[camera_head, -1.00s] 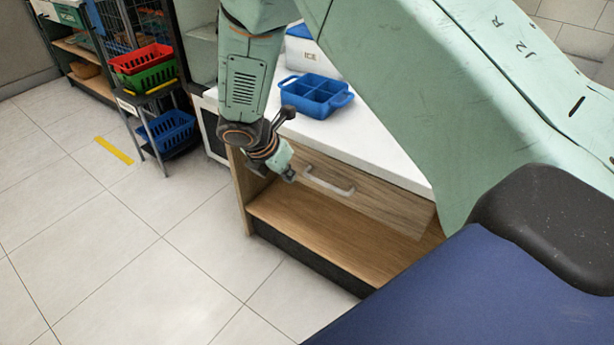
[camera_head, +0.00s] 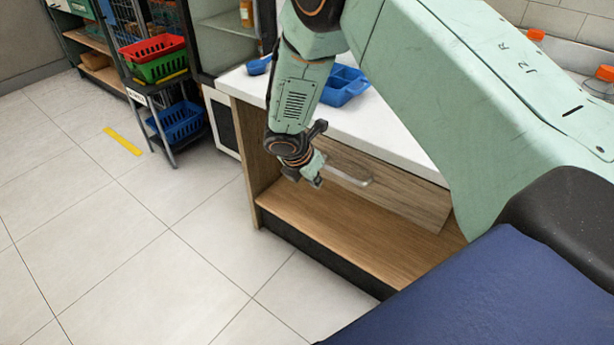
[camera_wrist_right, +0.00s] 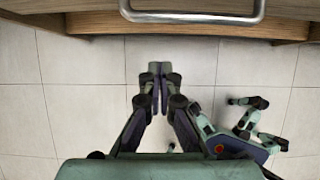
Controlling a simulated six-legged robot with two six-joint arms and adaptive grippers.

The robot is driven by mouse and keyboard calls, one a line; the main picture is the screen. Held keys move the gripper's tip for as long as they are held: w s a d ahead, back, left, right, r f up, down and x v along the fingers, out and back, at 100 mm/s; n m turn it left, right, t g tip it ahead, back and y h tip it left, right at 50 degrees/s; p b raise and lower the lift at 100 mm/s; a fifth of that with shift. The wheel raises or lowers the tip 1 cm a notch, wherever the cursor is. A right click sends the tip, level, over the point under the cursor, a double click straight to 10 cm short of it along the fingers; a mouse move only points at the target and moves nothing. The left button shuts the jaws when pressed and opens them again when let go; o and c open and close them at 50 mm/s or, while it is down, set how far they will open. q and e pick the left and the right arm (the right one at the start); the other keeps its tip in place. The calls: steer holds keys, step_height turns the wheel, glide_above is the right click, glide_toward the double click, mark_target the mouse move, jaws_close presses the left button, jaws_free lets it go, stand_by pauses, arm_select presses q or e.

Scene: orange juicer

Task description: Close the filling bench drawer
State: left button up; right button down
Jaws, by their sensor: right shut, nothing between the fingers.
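The bench drawer has a wood-grain front (camera_head: 400,198) under the white worktop, with a pale metal bar handle (camera_head: 350,176). How far the drawer stands out is hard to tell. In the right wrist view the handle (camera_wrist_right: 190,17) runs across the top edge, in front of the wood. My right gripper (camera_head: 317,182) is shut and empty, just left of the handle in the head view, in front of the bench. In the wrist view its fingertips (camera_wrist_right: 155,70) point toward the handle, with floor visible between them and the wood. My left gripper is not in view.
A wooden lower shelf (camera_head: 350,235) lies below the drawer. A blue divided tray (camera_head: 345,88) stands on the white worktop (camera_head: 395,138). A rack with red, green and blue baskets (camera_head: 176,122) stands left. The tiled floor (camera_head: 150,250) in front is clear.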

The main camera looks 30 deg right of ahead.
mark_target(335, 163)
steer(key=d, duration=0.1)
steer(key=w+d, duration=0.1)
steer(key=d+r, duration=0.1)
steer(key=shift+w+d, duration=0.1)
steer(key=shift+w, duration=0.2)
steer(key=d, duration=0.1)
steer(key=w+d+p, duration=0.1)
steer(key=d, duration=0.2)
steer(key=shift+w+d, duration=0.25)
steer(key=shift+w, duration=0.15)
steer(key=shift+w+r, duration=0.1)
